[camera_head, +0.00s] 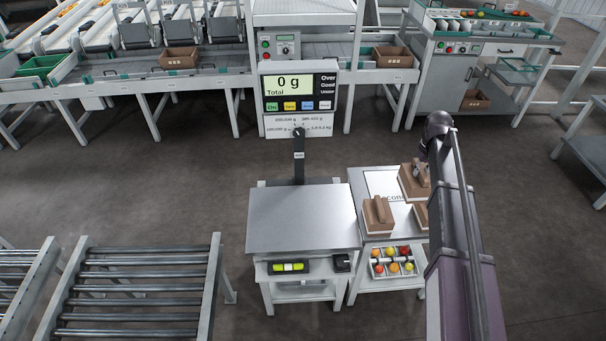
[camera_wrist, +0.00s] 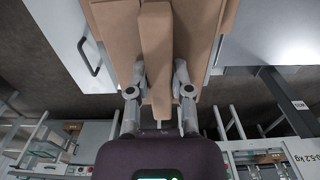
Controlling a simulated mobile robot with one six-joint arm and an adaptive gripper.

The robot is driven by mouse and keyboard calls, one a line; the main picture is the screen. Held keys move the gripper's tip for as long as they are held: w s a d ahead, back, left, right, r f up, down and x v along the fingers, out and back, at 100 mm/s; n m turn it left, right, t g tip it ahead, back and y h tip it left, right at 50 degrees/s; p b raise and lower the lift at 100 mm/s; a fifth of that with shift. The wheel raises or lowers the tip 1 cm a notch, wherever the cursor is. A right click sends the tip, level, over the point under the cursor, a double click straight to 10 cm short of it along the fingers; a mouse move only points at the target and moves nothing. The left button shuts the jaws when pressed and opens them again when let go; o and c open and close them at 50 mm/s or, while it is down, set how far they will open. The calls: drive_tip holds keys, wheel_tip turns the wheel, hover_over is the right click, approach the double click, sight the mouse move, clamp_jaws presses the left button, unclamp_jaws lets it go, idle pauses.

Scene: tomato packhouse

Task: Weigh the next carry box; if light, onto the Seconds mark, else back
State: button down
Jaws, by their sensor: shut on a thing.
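My gripper (camera_wrist: 158,85) is shut on the upright handle of a brown carry box (camera_wrist: 118,25), which fills the top of the wrist view. In the head view this box (camera_head: 409,190) is at the right, by the white Seconds mark (camera_head: 376,180), whose lettering is partly covered. I cannot tell whether the box is lifted or resting. A second carry box (camera_head: 378,217) stands on the side table, and a third (camera_head: 420,215) is partly hidden by my arm. The scale's steel platform (camera_head: 300,218) is empty, and its display (camera_head: 289,86) reads 0 g.
A tray of red, orange and yellow tomatoes (camera_head: 392,262) sits on the side table's lower front. A roller conveyor (camera_head: 140,285) stands at the left. Sorting lines with brown crates (camera_head: 180,58) stand behind. The scale's post (camera_head: 299,160) rises behind its platform.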

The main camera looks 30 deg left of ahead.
wheel_tip(320, 180, up, 13)
drive_tip(key=p, duration=1.1)
drive_tip(key=shift+p, duration=0.4)
drive_tip(key=shift+s, duration=0.1)
